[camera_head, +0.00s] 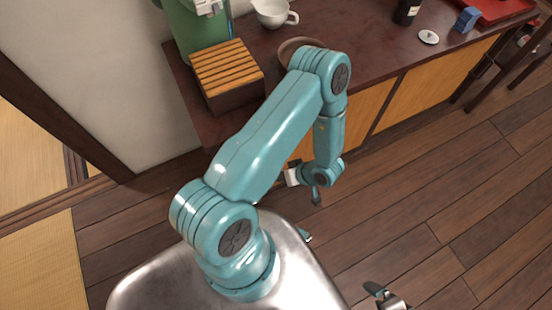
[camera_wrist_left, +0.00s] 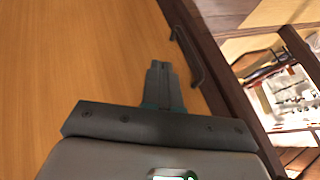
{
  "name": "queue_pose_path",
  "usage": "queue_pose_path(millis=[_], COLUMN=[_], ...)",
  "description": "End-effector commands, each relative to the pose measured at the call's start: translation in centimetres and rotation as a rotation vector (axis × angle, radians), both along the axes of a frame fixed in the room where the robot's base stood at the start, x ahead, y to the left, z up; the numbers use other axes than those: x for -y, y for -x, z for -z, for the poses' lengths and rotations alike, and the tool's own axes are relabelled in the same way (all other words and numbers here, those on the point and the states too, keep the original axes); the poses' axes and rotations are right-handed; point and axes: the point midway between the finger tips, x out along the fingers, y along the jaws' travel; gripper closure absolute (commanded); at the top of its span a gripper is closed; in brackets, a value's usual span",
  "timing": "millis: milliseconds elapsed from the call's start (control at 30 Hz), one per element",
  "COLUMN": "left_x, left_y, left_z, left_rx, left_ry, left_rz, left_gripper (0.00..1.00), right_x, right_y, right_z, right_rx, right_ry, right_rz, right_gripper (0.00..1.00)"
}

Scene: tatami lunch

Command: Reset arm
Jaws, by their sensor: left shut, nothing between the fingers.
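My left arm, teal, rises from my metal body and bends down in front of the counter in the head view.
The dark counter (camera_head: 355,35) carries a slatted wooden box (camera_head: 228,75), a green machine (camera_head: 195,25), a white pitcher (camera_head: 272,13), a brown bowl (camera_head: 290,50), a dark bottle (camera_head: 407,11), a small white lid (camera_head: 428,37), a blue block (camera_head: 467,19) and a red tray (camera_head: 500,8).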

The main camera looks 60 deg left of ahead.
Motion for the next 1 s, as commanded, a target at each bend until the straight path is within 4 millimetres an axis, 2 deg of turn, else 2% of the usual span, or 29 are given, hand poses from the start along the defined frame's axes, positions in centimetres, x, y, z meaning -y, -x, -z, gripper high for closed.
queue_pose_path(millis=[100, 333, 400, 467, 533, 600, 633, 767, 833, 933, 1000], left_x=[0.5, 0.7, 0.8, 0.9, 1.0, 1.3, 1.7, 4.7, 7.3, 11.8, 14.8], left_y=[-0.4, -0.6, -0.8, -1.2, -1.9, -3.3, -4.0, -6.8, -7.6, -7.4, -6.3], left_z=[-0.9, -1.1, -1.6, -3.0, -5.6, -8.6, -9.1, -11.2, -12.3, -13.8, -14.6], left_rx=[0.0, -0.001, 0.002, 0.012, 0.026, 0.064, 0.086, 0.194, 0.245, 0.294, 0.304], left_ry=[0.001, 0.001, 0.001, -0.002, -0.003, 0.023, 0.048, 0.192, 0.297, 0.478, 0.611], left_rz=[0.001, 0.0, 0.003, 0.009, 0.025, 0.154, 0.223, 0.506, 0.657, 0.872, 1.002], left_gripper=[1.0, 1.0, 1.0, 1.0, 1.0, 1.0, 1.0, 1.0, 1.0, 1.0, 1.0], right_x=[0.0, 0.0, 0.0, 0.0, 0.0, 0.0, 0.0, 0.0, 0.0, 0.0, 0.0], right_y=[0.0, 0.0, 0.0, 0.0, 0.0, 0.0, 0.0, 0.0, 0.0, 0.0, 0.0], right_z=[-0.3, -0.3, -0.8, -1.9, -3.8, -6.1, -6.6, -8.5, -9.5, -10.5, -10.7], right_rx=[0.0, -0.001, -0.001, -0.001, -0.001, 0.0, 0.0, 0.0, 0.0, -0.001, -0.001], right_ry=[0.0, 0.0, 0.0, 0.0, 0.0, 0.0, 0.0, 0.0, 0.0, 0.0, 0.0], right_rz=[0.0, 0.0, 0.0, 0.0, 0.0, 0.0, 0.0, 0.0, 0.0, 0.0, 0.0], right_gripper=[0.0, 0.0, 0.0, 0.0, 0.0, 0.0, 0.0, 0.0, 0.0, 0.0, 0.0])
